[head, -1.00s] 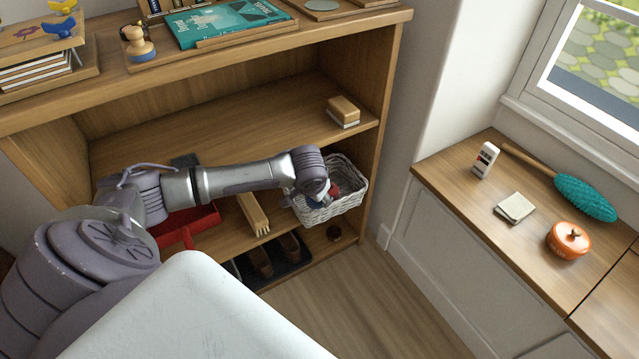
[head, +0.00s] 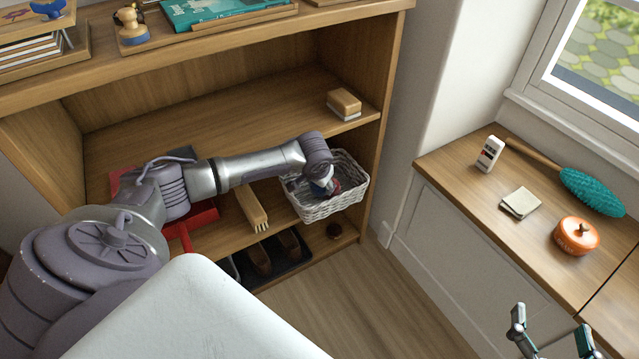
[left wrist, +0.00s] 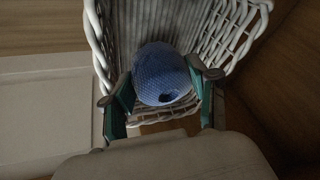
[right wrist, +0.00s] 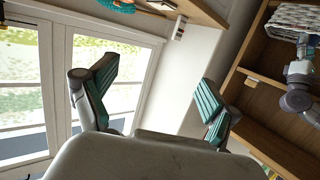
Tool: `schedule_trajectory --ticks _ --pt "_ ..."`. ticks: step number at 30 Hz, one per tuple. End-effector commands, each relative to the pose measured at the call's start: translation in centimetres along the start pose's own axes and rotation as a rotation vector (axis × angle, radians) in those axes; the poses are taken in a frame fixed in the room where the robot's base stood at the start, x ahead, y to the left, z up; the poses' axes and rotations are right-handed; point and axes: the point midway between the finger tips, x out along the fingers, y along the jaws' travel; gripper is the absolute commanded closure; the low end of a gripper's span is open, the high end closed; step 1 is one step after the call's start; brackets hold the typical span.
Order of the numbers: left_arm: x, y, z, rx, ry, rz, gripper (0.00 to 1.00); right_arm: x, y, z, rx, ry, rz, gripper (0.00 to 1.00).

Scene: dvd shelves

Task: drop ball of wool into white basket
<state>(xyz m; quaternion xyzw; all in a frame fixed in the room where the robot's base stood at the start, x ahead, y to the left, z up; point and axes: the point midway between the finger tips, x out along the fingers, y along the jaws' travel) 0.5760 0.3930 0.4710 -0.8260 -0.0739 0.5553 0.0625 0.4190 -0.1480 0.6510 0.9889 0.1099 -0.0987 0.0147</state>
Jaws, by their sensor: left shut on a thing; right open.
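The white basket (head: 335,208) is a woven basket on the lower shelf at its right end; it also shows in the left wrist view (left wrist: 98,40). My left gripper (head: 327,188) points down into the basket's opening. In the left wrist view it is shut on a blue ball of wool (left wrist: 162,75), with a finger on each side and the basket's walls around it. The head view mostly hides the ball behind the gripper. My right gripper (head: 553,342) is open and empty, in front of the low cabinet; its spread fingers show in the right wrist view (right wrist: 150,100).
A wooden brush (head: 252,208) and a red dustpan (head: 203,216) lie left of the basket. A brush block (head: 344,103) sits on the shelf above. The cabinet top holds an orange pot (head: 576,236), a folded cloth (head: 520,203) and a teal duster (head: 592,192). The floor between is clear.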

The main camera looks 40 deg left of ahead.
Motion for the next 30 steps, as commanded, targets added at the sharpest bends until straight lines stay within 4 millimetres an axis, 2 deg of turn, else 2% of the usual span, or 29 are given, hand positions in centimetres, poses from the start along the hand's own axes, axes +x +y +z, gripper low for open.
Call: schedule_trajectory --ticks 17,18,20,30 --pt "1.0 0.2 0.4 0.001 0.000 0.000 0.80 -0.2 0.1 0.9 0.000 -0.056 0.003 0.12" --pt "1.0 0.2 0.5 0.001 0.000 0.000 0.39 -0.2 0.1 1.1 0.000 -0.063 0.004 0.12" --pt "1.0 0.2 0.4 0.001 0.000 0.000 0.30 -0.2 0.1 1.1 0.000 -0.065 0.004 0.12" --pt "0.8 0.2 0.3 0.000 0.001 0.000 0.30 -0.2 0.2 1.1 0.000 -0.059 0.004 0.12"
